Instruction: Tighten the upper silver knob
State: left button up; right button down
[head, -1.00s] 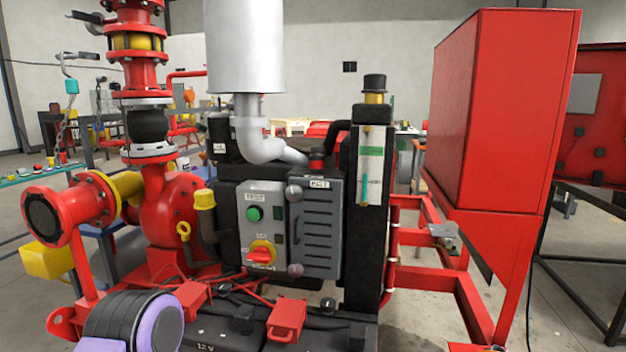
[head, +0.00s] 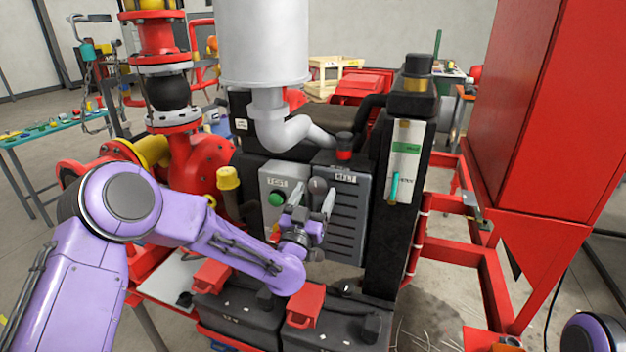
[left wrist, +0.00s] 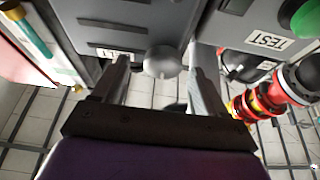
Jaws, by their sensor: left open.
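The upper silver knob (head: 318,186) is on the left edge of the grey louvred box cover (head: 346,225), just left of its label. My left gripper (head: 313,200) is open, with its fingers pointing at the knob from the front. In the left wrist view, which is turned over, the round knob (left wrist: 162,62) shows between the two spread fingertips (left wrist: 159,55). A gap shows on each side of it. I cannot tell how deep the fingers reach around it. My right gripper is out of view; only part of my right arm shows at the lower right corner.
A control panel with a green button (head: 276,199) is left of the knob, partly behind my left gripper. A silver exhaust pipe (head: 290,133) runs above. Black batteries with red terminal covers (head: 305,306) lie below. A big red cabinet (head: 540,120) stands at the right.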

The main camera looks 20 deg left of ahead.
pick_arm(q)
jog(key=shift+w+r, duration=0.3)
jog(key=shift+w, duration=0.3)
jog(key=shift+w+a, duration=0.15)
jog(key=shift+w, duration=0.05)
